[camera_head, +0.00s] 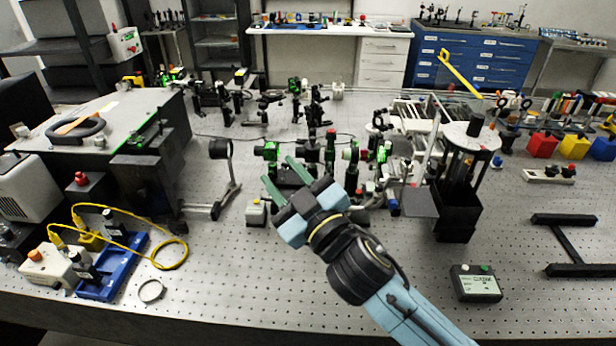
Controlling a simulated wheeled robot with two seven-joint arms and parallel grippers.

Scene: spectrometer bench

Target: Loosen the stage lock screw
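My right gripper (279,171) reaches in from the lower right over the middle of the bench. Its two fingers are spread apart with nothing visible between them, and they point away toward a cluster of black optical mounts. Just beyond the fingers stand a green-faced mount (270,150) and a post with a red top knob (330,134). The stage lock screw cannot be told apart among these small parts, and the gripper hides some of the cluster's base. My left gripper is not in view.
The perforated bench (240,290) is clear at the front middle. A black lens holder on a rail (221,150) stands left of the gripper. A black box with rods (458,205) stands right, and a small control box (476,283) lies front right. Yellow cable (172,262) loops at left.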

